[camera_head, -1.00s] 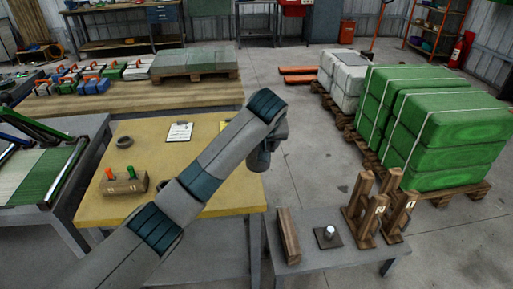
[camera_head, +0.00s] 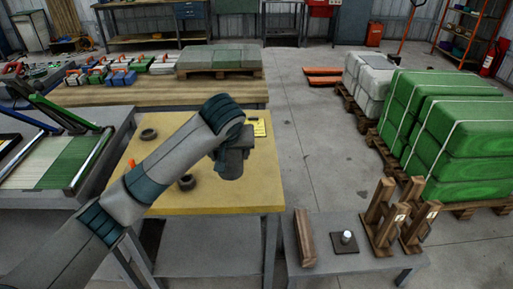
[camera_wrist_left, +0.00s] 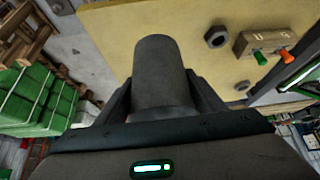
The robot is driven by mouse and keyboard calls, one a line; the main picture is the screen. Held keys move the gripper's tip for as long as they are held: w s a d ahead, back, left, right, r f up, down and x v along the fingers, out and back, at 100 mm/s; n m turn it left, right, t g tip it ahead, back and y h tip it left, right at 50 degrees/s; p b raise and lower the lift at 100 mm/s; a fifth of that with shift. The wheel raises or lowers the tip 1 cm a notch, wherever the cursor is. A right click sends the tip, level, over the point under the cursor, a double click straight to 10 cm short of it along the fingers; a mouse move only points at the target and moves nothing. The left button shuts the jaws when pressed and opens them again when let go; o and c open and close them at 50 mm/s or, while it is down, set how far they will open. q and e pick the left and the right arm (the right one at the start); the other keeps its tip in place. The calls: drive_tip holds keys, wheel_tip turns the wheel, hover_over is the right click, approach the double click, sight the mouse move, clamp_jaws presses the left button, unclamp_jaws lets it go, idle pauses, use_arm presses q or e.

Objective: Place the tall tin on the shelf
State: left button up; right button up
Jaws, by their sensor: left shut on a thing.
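My left gripper (camera_wrist_left: 160,108) is shut on a dark grey cylinder (camera_wrist_left: 153,68), which looks like the tall tin. In the left wrist view it stands out between the two fingers, in front of the yellow tabletop. In the head view my left arm reaches in from the left, and its dark end (camera_head: 232,160) is over the right part of the yellow table (camera_head: 225,195). The tin cannot be told apart there. A grey lower surface (camera_head: 200,243) shows under the yellow top; I cannot tell whether it is the shelf. My right gripper is not in view.
Dark rings (camera_head: 149,134) (camera_head: 187,182) lie on the yellow table. Floor between is clear.

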use_arm(q)
drive_tip(key=s+a, duration=1.5)
drive_tip(key=shift+s+a+f, duration=0.2)
drive_tip(key=shift+a+f, duration=0.1)
drive_tip(key=shift+a, duration=0.05)
